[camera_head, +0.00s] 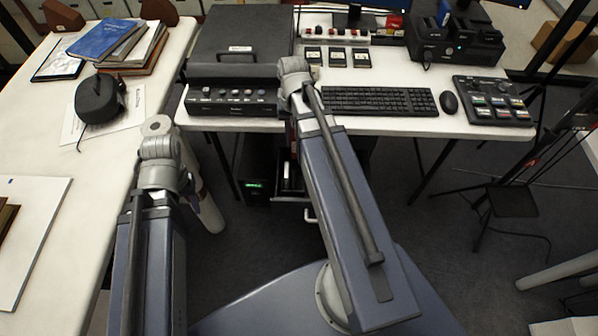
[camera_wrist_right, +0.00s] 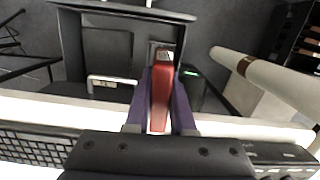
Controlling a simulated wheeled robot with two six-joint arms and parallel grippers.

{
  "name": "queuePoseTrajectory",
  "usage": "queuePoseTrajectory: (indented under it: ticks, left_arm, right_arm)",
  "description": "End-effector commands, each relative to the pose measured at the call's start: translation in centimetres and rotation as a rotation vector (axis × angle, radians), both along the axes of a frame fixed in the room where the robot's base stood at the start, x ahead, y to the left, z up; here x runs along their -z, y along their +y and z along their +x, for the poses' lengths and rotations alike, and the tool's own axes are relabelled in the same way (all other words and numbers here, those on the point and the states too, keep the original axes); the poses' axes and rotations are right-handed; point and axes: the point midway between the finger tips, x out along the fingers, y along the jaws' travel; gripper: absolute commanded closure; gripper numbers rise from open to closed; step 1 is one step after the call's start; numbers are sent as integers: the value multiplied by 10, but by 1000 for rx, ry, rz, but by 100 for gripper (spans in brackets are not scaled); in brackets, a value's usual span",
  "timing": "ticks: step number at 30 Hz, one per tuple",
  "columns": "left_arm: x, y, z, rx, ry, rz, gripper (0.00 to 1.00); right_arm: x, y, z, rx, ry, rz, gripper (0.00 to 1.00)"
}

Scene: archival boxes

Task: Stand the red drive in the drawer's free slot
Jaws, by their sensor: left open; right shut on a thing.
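The red drive (camera_wrist_right: 161,112) is between the purple fingers of my right gripper (camera_wrist_right: 162,88) in the right wrist view. The gripper is shut on it. The drive's far metallic end is over or at a narrow dark opening in the open drawer (camera_wrist_right: 72,42); I cannot tell whether it has entered. The drawer, with a pale handle, shows below the table in the head view (camera_head: 291,198), partly behind my right arm.
The white desk edge (camera_wrist_right: 60,106) and keyboard (camera_head: 375,101) lie close to the drawer. A black unit with a green display (camera_head: 254,187) stands beside the drawer. A pale tube (camera_head: 208,212) is left of it.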

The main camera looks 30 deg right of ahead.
Motion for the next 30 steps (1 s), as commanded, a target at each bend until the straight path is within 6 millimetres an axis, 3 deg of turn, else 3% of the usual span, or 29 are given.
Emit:
queuePoseTrajectory:
  ticks: [1, 3, 12, 18, 30]
  left_arm:
    - [32, 0, 0, 0, 0, 0, 53]
    - [53, 0, 0, 0, 0, 0, 53]
    - [124, 0, 0, 0, 0, 0, 53]
    - [143, 0, 0, 0, 0, 0, 53]
    - [147, 0, 0, 0, 0, 0, 53]
  right_arm:
    - [32, -3, 3, 6, 0, 0, 100]
    - [53, -7, 5, 13, 0, 0, 100]
    - [124, -20, 12, 40, 0, 0, 100]
    - [143, -25, 14, 49, 0, 0, 100]
    - [147, -26, 14, 52, 0, 0, 100]
